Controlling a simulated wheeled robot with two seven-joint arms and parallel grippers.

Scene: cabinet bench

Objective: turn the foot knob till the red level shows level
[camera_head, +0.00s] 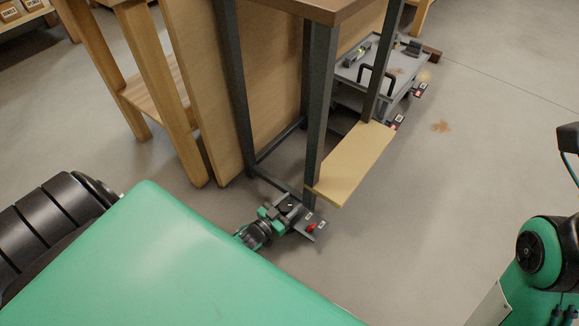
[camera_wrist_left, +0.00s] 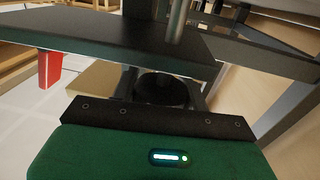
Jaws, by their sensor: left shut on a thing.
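The foot knob (camera_wrist_left: 160,88) is a dark round disc beneath a dark plate with a metal rod rising above it, in the left wrist view. My left gripper (camera_head: 284,208) is low at the near foot of the bench in the head view, shut on the knob; its fingers stand on both sides of it in the wrist view. A small red piece (camera_head: 311,227), apparently the red level, sits on a grey plate right of the gripper. It seems to show as a red block (camera_wrist_left: 50,70) in the wrist view; its reading cannot be made out. My right gripper is out of view.
The bench's dark metal legs (camera_head: 318,110) rise beside my left gripper, with a light wooden board (camera_head: 350,162) low between them. A grey trolley (camera_head: 375,72) stands behind. A wooden stand (camera_head: 160,85) is at the left. The floor at right is open.

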